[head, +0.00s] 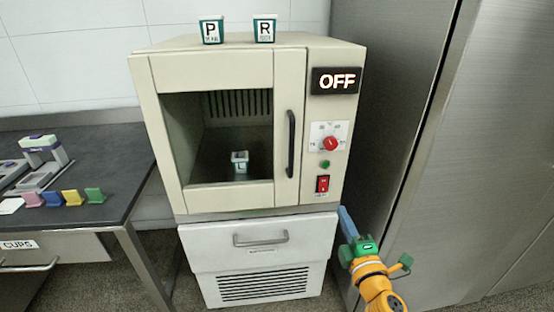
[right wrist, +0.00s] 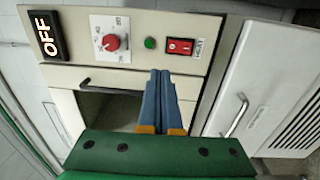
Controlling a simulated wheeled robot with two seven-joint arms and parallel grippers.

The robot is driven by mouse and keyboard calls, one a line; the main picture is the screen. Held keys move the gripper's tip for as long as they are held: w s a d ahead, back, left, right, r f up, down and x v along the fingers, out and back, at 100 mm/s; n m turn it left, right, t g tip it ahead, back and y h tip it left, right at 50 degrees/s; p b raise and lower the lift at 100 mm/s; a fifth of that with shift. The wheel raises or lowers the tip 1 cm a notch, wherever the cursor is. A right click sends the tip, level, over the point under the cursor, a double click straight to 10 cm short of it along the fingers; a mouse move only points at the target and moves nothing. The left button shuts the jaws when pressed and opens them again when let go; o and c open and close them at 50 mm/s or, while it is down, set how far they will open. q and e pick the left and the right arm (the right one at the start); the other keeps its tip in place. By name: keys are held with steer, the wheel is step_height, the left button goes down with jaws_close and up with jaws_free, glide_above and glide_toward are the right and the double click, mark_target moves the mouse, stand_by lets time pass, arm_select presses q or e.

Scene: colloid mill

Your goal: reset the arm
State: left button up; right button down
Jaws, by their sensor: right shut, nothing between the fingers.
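My right arm (head: 374,285) comes in from the lower right in the head view. Its gripper (head: 345,222) is beside the lower right edge of the beige machine (head: 225,68), apart from it as far as I can tell. In the right wrist view the blue fingers (right wrist: 162,85) are together and hold nothing. They point toward the machine's front, near the red switch (right wrist: 180,46). The machine's display (head: 335,80) reads OFF. Its windowed door is shut, and a small cup (head: 240,161) marked L stands inside. My left gripper is not in view.
Cups marked P (head: 211,30) and R (head: 264,29) stand on the machine. A white drawer unit (head: 258,262) is below. A dark table (head: 95,165) with colored pieces is at left. A steel cabinet (head: 490,150) bounds the right side.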

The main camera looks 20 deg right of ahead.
steer(key=s+a+f+m+g+y+p, duration=0.1)
steer(key=s+f+m+g+p, duration=0.2)
steer(key=f, duration=0.6)
steer(key=s+a+f+m+g+p, duration=0.1)
steer(key=s+f+m+g, duration=0.15)
steer(key=s+f, duration=0.4)
steer(key=s+a+f+m+g+y+p, duration=0.15)
steer(key=f+g, duration=0.25)
steer(key=f, duration=0.6)
steer(key=s+a+f+m+g+y+p, duration=0.1)
steer(key=s+a+f+m+g+p, duration=0.1)
steer(key=s, duration=1)
steer(key=s+a+f+m+g+p, duration=0.1)
steer(key=s+a+f+m+g, duration=0.2)
steer(key=s, duration=1)
steer(key=a+f+g, duration=0.2)
steer(key=a+f, duration=0.2)
steer(key=f, duration=0.1)
steer(key=shift+m+g+y+p, duration=0.35)
steer(key=shift+m, duration=0.05)
